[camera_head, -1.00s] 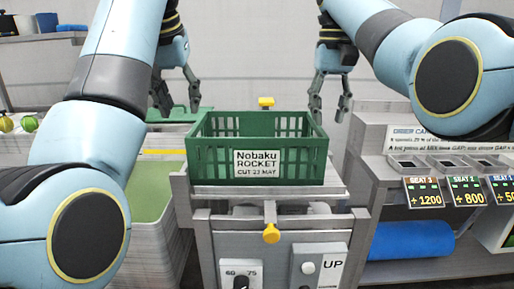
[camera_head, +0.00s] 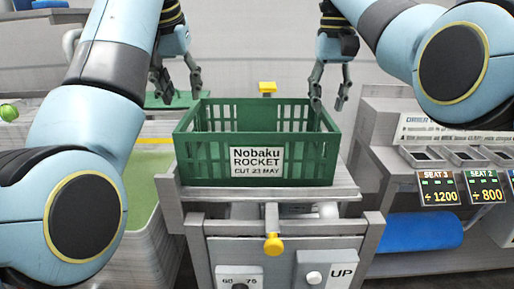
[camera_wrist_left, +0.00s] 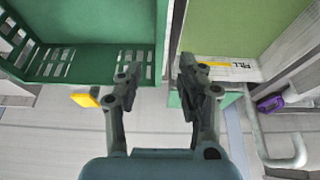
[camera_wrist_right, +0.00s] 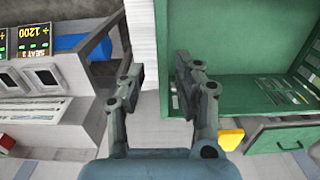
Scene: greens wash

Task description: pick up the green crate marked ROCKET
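The green crate marked Nobaku ROCKET (camera_head: 208,160) stands upright on a grey stand (camera_head: 345,182), its label facing me; it looks empty. My left gripper (camera_head: 176,92) is open and empty, above the crate's left side at its far end. In the left wrist view its fingers (camera_wrist_left: 158,85) lie on either side of the crate's side rim (camera_wrist_left: 160,40). My right gripper (camera_head: 329,97) is open and empty above the crate's right side. In the right wrist view its fingers (camera_wrist_right: 160,85) also lie on either side of the rim (camera_wrist_right: 164,45). I see no contact.
A yellow knob (camera_head: 273,244) sticks out of the stand's front, and a yellow piece (camera_head: 267,87) shows behind the crate. A green-topped bin (camera_head: 150,165) stands close left. A counter with seat price signs (camera_head: 438,188) and a blue roll (camera_head: 420,232) are at right.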

